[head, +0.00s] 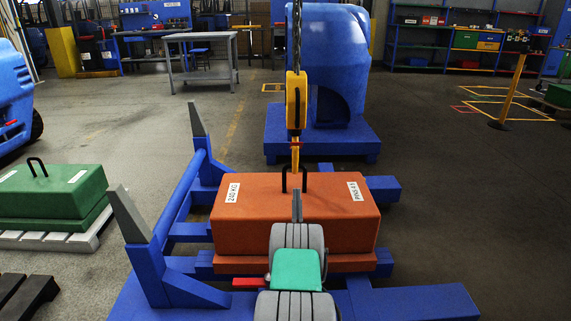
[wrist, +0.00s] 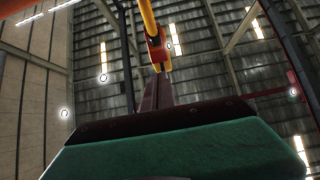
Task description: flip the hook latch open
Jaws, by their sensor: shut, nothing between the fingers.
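A yellow crane hook block (head: 296,100) hangs on a chain over the orange counterweight (head: 240,215). Its lower hook end reaches down to the weight's black lifting handle (head: 284,180); I cannot tell whether they are engaged. My gripper (head: 297,194) is shut and empty, its grey fingers pointing up just in front of the handle. In the wrist view, looking up, the fingers (wrist: 158,80) rise toward the yellow and orange-red hook (wrist: 157,45). The latch is too small to make out clearly, and the fingers partly cover the hook's lower end.
The weight sits on a blue frame (head: 176,210) with grey upright posts. A green weight (head: 50,190) lies on a pallet at left. A blue machine body (head: 340,65) stands behind.

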